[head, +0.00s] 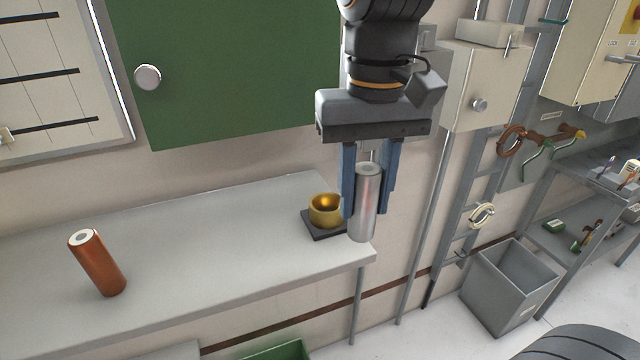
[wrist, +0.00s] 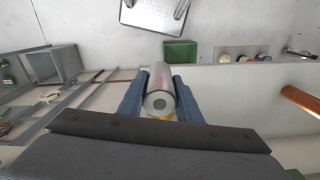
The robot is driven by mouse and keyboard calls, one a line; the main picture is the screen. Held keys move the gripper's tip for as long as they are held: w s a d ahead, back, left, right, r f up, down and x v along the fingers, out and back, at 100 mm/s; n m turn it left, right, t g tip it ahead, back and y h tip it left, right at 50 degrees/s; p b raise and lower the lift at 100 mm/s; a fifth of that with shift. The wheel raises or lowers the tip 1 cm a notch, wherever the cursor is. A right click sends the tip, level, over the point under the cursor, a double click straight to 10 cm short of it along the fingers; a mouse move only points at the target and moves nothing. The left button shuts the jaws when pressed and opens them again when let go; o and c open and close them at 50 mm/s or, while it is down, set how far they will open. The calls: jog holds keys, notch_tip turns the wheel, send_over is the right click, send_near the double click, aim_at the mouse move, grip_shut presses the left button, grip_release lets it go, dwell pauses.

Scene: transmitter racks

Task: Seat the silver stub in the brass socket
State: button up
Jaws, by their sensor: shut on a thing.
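The silver stub (head: 366,205) is an upright metal cylinder with a pale top and a small hole. My gripper (head: 368,210) is shut on it, with a blue finger on each side. The stub also shows between the fingers in the wrist view (wrist: 160,92). The brass socket (head: 325,210) is a gold cup on a dark square base near the right end of the grey shelf. In the head view the stub appears just right of the socket. A sliver of yellow (wrist: 162,118) shows beside the stub in the wrist view; the rest is hidden.
A copper-coloured cylinder (head: 97,264) stands on the grey shelf (head: 200,255) at the left, with clear shelf between it and the socket. A green panel (head: 230,70) is behind. A grey bin (head: 508,287) stands on the floor at the right.

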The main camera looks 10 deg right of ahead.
jog(key=shift+w+a+f+b, duration=0.15)
jog(key=shift+w+f+b, duration=0.05)
jog(key=shift+w+b, duration=0.3)
jog(key=w+a+p, duration=0.3)
jog(key=w, duration=0.9)
jog(key=shift+s+a+f+p, duration=0.15)
jog(key=shift+f+p, duration=0.2)
jog(key=shift+f, duration=1.3)
jog(key=shift+s+f+p, duration=0.1)
jog(key=shift+f+p, duration=0.25)
jog(key=shift+f, duration=1.3)
jog(key=shift+f, duration=0.15)
jog(key=o, duration=1.2)
